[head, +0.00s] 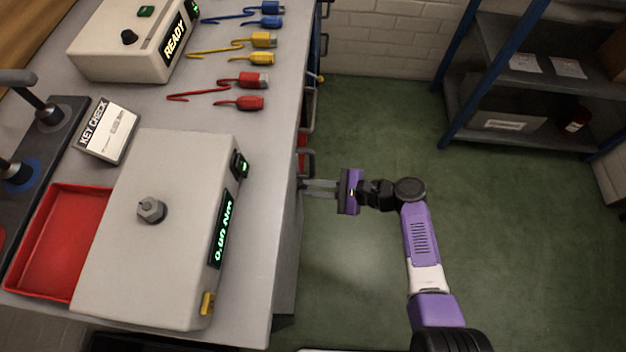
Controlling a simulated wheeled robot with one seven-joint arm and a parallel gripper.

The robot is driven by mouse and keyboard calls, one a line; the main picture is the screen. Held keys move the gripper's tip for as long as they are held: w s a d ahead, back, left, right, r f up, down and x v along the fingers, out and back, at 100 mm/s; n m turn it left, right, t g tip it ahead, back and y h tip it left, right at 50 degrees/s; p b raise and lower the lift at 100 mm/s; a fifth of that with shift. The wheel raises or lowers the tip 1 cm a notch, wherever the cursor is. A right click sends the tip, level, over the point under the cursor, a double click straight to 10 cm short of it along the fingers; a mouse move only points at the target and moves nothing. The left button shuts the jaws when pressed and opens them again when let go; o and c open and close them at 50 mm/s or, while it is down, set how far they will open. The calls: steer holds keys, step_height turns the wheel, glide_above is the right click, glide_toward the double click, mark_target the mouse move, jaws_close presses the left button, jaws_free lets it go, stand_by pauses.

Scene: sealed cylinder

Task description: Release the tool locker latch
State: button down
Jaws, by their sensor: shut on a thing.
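My gripper (305,187) is at the right side of the grey workbench (268,180), low against its drawer fronts. Its two thin fingers point left and are shut on a small grey handle or latch part there. That part is mostly hidden by the fingertips and the bench edge. A grey bar handle (308,163) shows just above the fingers on the same side. I cannot make out a latch label or whether the latch is turned.
Blue-framed shelves (510,125) stand at upper right. The green floor between is clear.

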steer(key=m+g+p, duration=0.1)
steer(key=m+g, duration=0.1)
steer(key=m, duration=0.1)
steer(key=shift+w+m+g+p, duration=0.15)
steer(key=shift+m+g+p, duration=0.15)
steer(key=shift+m+g, duration=0.1)
stand_by(0.4)
steer(key=c, duration=1.5)
jaws_free()
steer(key=shift+r, duration=0.1)
steer(key=shift+p+v, duration=0.6)
steer(key=shift+v, duration=3.25)
